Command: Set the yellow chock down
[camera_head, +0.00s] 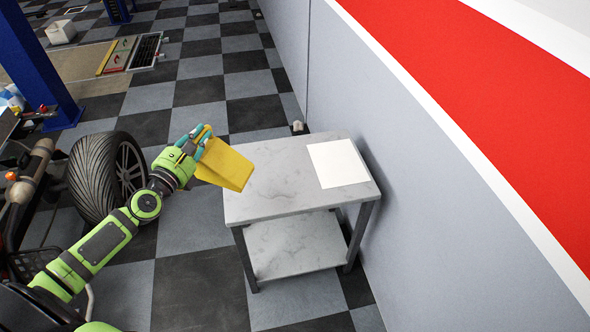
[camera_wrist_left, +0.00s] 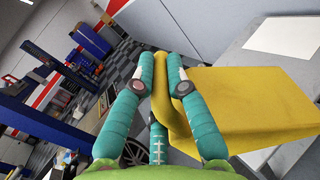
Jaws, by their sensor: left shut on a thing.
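The yellow chock (camera_head: 226,167) is held by my left gripper (camera_head: 198,140) at the left edge of the grey table (camera_head: 288,197). In the head view it overlaps the tabletop's left edge; I cannot tell its exact height above it. In the left wrist view the chock (camera_wrist_left: 250,105) fills the right side. The teal fingers of my left gripper (camera_wrist_left: 162,88) are closed around its narrow end. A white sheet (camera_head: 338,164) lies flat on the right part of the tabletop and shows in the wrist view (camera_wrist_left: 285,42). My right gripper is not in view.
A grey wall (camera_head: 400,200) with a red band stands close along the table's right side. A lower shelf (camera_head: 290,245) is bare. A tyre (camera_head: 100,175) stands left of my left arm. A blue post (camera_head: 38,70) rises farther left. The tabletop left of the sheet is clear.

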